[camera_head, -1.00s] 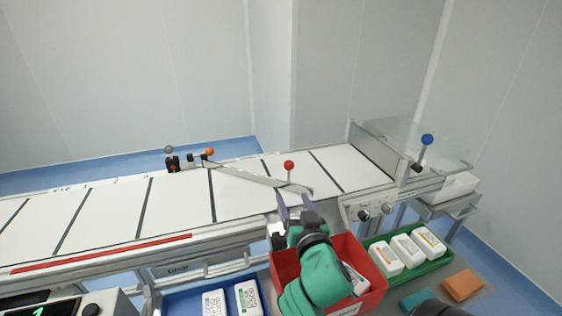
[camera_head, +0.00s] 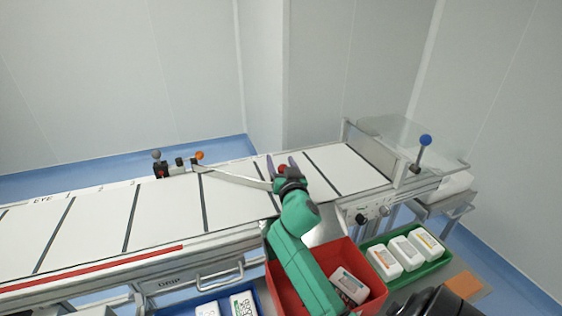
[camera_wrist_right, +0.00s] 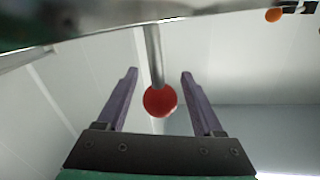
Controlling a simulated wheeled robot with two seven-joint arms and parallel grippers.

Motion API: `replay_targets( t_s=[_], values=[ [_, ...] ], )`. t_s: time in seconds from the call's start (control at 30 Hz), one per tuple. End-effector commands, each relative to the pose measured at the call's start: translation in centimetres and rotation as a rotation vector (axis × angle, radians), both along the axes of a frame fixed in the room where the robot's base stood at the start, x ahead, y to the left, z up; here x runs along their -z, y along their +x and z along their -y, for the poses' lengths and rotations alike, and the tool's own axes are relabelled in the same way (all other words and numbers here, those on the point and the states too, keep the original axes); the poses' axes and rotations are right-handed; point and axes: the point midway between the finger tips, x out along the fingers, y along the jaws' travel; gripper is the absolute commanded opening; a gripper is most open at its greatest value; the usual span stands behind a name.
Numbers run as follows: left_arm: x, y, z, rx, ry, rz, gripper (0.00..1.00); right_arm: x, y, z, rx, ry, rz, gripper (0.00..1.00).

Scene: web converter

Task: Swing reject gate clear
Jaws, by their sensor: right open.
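The reject gate (camera_head: 238,178) is a thin metal bar lying slantwise across the white conveyor belt. A red ball knob (camera_head: 283,169) on a post stands at its near right end. My right gripper (camera_head: 281,158) is over the belt at this end, with its two purple fingers apart on either side of the red knob. In the right wrist view the red knob (camera_wrist_right: 160,101) sits between the open fingers (camera_wrist_right: 159,73), with a visible gap on both sides. The gripper hides the gate's near end in the head view. My left gripper is not in view.
An orange knob (camera_head: 199,156) and dark fittings stand at the gate's far end. A blue-knobbed lever (camera_head: 425,140) stands by the clear cover at right. A red bin (camera_head: 366,265), a green tray (camera_head: 436,262) and a blue tray (camera_head: 172,309) stand along the front.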

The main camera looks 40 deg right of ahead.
Motion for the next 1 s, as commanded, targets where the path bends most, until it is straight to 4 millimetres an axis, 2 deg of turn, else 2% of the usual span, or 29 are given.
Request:
replay_targets(
  t_s=[0.17,0.27,0.33,0.37,1.0],
  values=[
    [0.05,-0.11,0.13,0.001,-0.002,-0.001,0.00,0.04,0.00,0.00,0.000,0.000,0.000,0.69],
    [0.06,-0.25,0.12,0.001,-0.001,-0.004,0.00,0.05,-0.01,-0.02,0.000,-0.001,0.000,0.34],
    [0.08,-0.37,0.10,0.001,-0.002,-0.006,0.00,0.05,-0.02,-0.02,0.000,-0.001,0.000,0.07],
    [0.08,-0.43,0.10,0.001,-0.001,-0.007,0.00,0.05,-0.02,-0.02,0.000,-0.001,0.000,0.00],
    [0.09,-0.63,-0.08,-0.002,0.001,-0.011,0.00,0.07,-0.03,-0.04,0.000,0.000,-0.001,0.00]
  ],
)
